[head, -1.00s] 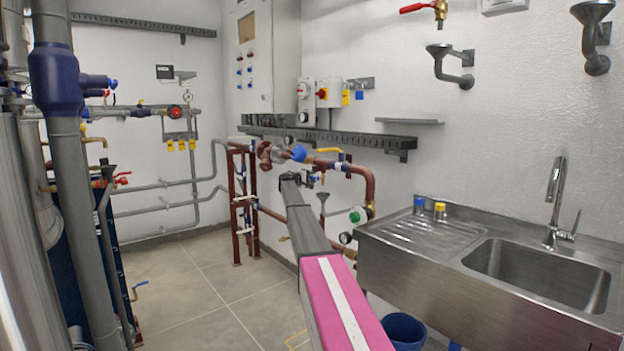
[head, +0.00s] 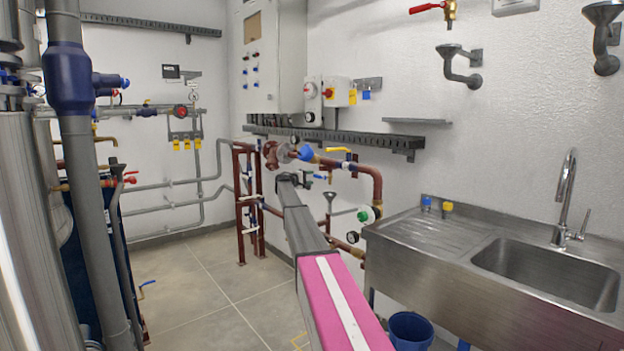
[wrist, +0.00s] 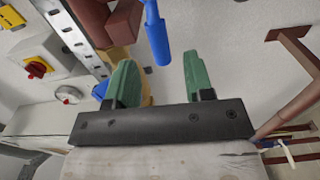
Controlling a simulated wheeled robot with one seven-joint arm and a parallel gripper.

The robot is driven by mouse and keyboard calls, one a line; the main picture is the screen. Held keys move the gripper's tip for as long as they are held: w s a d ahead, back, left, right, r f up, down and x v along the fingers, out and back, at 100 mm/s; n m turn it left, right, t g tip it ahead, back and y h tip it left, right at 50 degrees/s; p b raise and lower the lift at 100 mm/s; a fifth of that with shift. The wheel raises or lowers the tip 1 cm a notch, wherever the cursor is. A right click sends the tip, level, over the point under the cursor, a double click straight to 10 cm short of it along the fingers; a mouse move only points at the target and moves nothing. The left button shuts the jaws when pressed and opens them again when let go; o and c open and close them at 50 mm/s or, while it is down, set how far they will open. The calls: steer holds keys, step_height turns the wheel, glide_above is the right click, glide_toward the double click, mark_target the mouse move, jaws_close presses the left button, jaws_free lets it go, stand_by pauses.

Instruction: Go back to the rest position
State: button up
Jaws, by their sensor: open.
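My gripper (wrist: 158,85) shows in the wrist view with its two green fingers spread apart and nothing held between them. A blue valve handle (wrist: 156,35) appears above and between the fingertips in that view; I cannot tell the exact gap in depth. In the head view my arm reaches forward, and its far end is near the brown-red pipework (head: 372,183) with a blue fitting (head: 306,153) and a yellow handle (head: 339,149). The gripper fingers are too small to make out in the head view.
A steel sink (head: 545,270) stands at the right, with a blue bucket (head: 410,330) below it. A large grey pipe (head: 95,190) rises at the left. A dark rail (head: 345,137) runs along the wall. The tiled floor (head: 195,285) is clear in the middle left.

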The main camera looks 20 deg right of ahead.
steer(key=shift+v, duration=0.75)
steer(key=shift+f, duration=0.1)
steer(key=s+a+f+m+g+y, duration=0.1)
steer(key=s+a+f+y, duration=0.3)
steer(key=s+f, duration=0.6)
steer(key=s+a+f+g+y, duration=0.15)
steer(key=s+a+f, duration=0.35)
steer(key=s+f, duration=0.6)
steer(key=s+a+f+m+g+y, duration=0.1)
steer(key=s+a+f+y, duration=0.35)
steer(key=s, duration=0.85)
steer(key=s+a+f+g+y, duration=0.1)
steer(key=s+a+f, duration=0.3)
steer(key=s, duration=0.7)
steer(key=s+a+f+m+y, duration=0.1)
steer(key=s+a+f+y, duration=0.2)
steer(key=s+a, duration=0.4)
steer(key=s+a+f+g+y, duration=0.1)
steer(key=s+a+f+y, duration=0.2)
steer(key=s, duration=1.4)
step_height(320, 180, down, 3)
steer(key=shift+a+m+g, duration=0.35)
steer(key=shift+a+m, duration=0.05)
steer(key=shift+a, duration=0.85)
